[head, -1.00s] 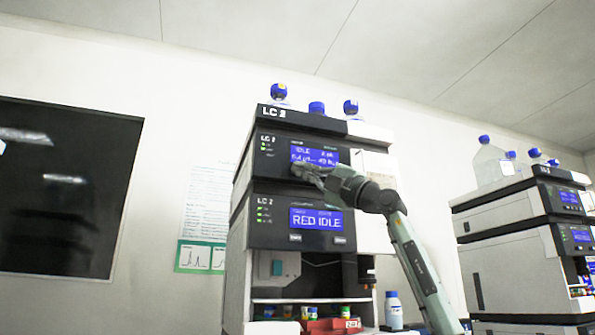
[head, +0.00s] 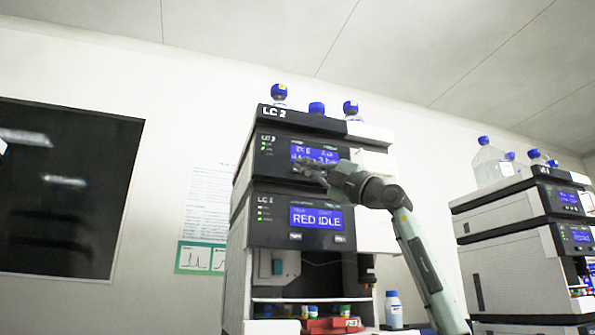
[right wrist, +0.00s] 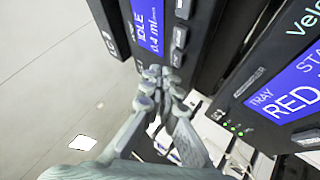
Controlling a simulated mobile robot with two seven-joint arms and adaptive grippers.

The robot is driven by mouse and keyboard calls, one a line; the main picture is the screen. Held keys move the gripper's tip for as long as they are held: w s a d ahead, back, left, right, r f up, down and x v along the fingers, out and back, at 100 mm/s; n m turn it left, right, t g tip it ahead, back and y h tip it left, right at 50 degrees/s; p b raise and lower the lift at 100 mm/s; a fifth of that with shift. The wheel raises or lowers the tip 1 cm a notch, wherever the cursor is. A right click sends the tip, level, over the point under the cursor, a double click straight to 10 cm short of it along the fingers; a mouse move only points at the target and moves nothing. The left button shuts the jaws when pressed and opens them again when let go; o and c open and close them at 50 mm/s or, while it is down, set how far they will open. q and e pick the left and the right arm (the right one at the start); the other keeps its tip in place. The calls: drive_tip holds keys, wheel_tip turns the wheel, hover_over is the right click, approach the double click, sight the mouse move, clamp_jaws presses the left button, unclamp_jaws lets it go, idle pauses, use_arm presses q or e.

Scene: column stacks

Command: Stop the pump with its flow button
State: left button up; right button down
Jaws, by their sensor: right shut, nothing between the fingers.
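The pump (head: 268,160) is the upper dark-fronted module of the stack marked LC 2. Its blue display (head: 314,154) reads IDLE, with a blurred line below. In the right wrist view the pump display (right wrist: 148,22) shows IDLE and 0.4 ml. Several dark buttons (right wrist: 180,38) line the panel by that display; I cannot tell which is the flow button. My right gripper (head: 306,168) is shut and empty, its tips at the panel just below the display. In the right wrist view its fingertips (right wrist: 160,80) are close to the panel's edge; contact is unclear. My left gripper is not in view.
Blue-capped bottles (head: 350,109) stand on top of the stack. A red tray (head: 332,325) with vials sits in the open bay. A second stack (head: 505,246) stands at the right.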

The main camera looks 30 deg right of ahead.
drive_tip(key=shift+s+a+b, duration=0.2)
drive_tip(key=shift+s+b, duration=0.25)
drive_tip(key=shift+s, duration=0.35)
drive_tip(key=shift+s+a+b, duration=0.15)
drive_tip(key=shift+s+b, duration=0.25)
drive_tip(key=shift+s, duration=0.45)
drive_tip(key=shift+s+a+b, duration=0.2)
drive_tip(key=shift+s+b, duration=0.25)
drive_tip(key=shift+s, duration=0.35)
